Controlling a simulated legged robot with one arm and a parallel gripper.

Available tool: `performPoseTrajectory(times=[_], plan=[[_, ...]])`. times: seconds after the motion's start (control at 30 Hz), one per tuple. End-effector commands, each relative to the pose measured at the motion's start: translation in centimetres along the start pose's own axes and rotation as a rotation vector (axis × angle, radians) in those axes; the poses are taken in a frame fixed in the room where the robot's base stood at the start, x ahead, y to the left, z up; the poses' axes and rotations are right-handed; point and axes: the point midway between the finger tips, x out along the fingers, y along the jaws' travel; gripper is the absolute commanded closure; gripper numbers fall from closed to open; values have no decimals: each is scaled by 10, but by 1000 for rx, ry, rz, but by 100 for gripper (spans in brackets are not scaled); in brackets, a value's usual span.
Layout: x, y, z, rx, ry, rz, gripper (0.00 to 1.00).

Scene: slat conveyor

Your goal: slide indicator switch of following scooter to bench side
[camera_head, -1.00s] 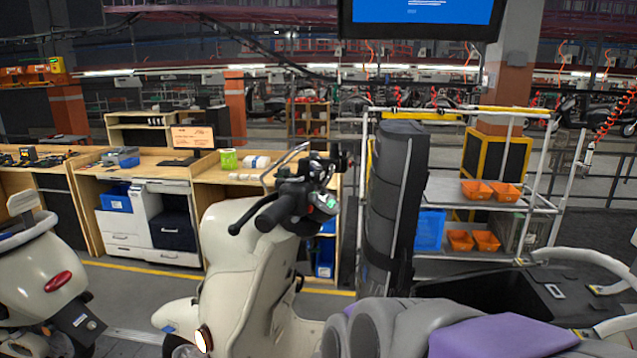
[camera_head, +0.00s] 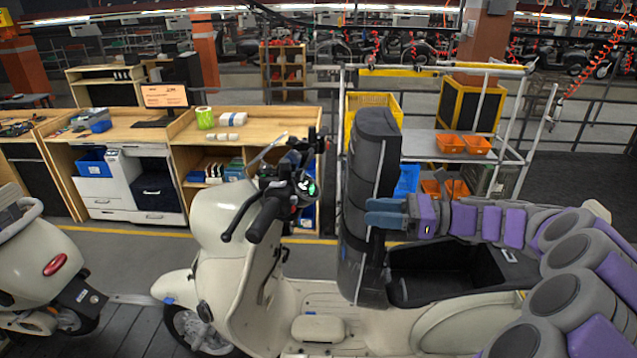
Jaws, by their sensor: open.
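A cream scooter (camera_head: 222,285) stands in the middle, facing left, with its black seat (camera_head: 372,150) raised upright. Its handlebar (camera_head: 268,215) carries a dark control cluster with a small green-lit spot (camera_head: 312,188). The indicator switch is too small to make out. My gripper (camera_head: 368,211) is open and empty, with two blue-grey fingers pointing left. It shows in front of the raised seat, right of the handlebar and apart from it. The bench (camera_head: 260,131) stands behind the scooter.
Another cream scooter (camera_head: 40,262) with a red tail light stands at the left edge. A rack (camera_head: 415,148) with orange bins stands behind the seat. The scooter's storage well (camera_head: 440,262) is open below my arm.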

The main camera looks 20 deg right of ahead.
Motion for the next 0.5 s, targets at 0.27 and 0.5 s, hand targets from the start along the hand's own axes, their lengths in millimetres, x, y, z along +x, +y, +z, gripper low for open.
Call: performPoseTrajectory(times=[0.27,0.5], plan=[[-1,-12,5,36,-33,-35,57],[40,-12,7,35,-32,-31,57]])
